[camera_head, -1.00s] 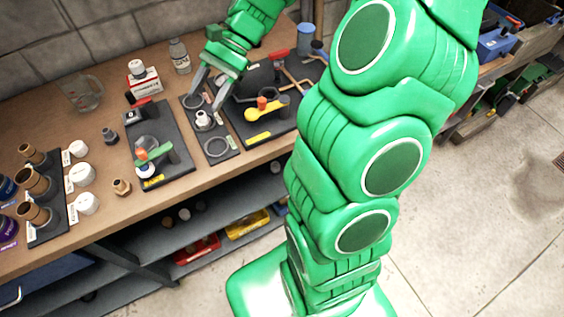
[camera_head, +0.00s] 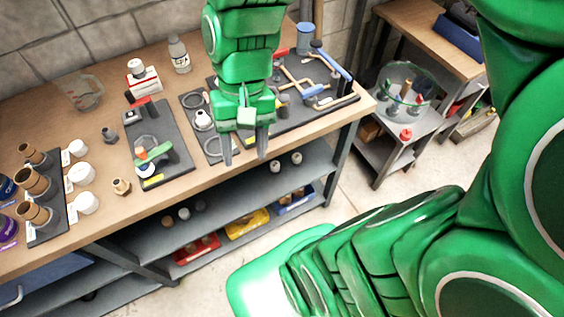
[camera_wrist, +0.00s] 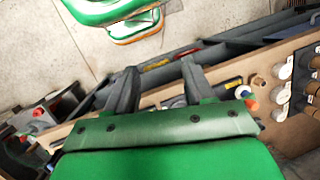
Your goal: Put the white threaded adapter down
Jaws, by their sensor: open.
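A small white fitting, which looks like the white threaded adapter (camera_head: 203,119), stands on a narrow dark board (camera_head: 213,136) on the workbench, between two grey rings. My gripper (camera_head: 245,158) is open and empty. It points down at the bench's front edge, right of and nearer than the adapter. Its two fingers stand apart in the wrist view (camera_wrist: 160,80), with nothing between them. My gripper and wrist hide part of the boards behind.
A dark board with a green-handled valve (camera_head: 155,153) is left of the adapter. White caps (camera_head: 82,173) and brown fittings (camera_head: 36,182) stand far left. A board with pipes and tools (camera_head: 310,90) lies right. A glass bowl (camera_head: 405,88) stands on a side cart.

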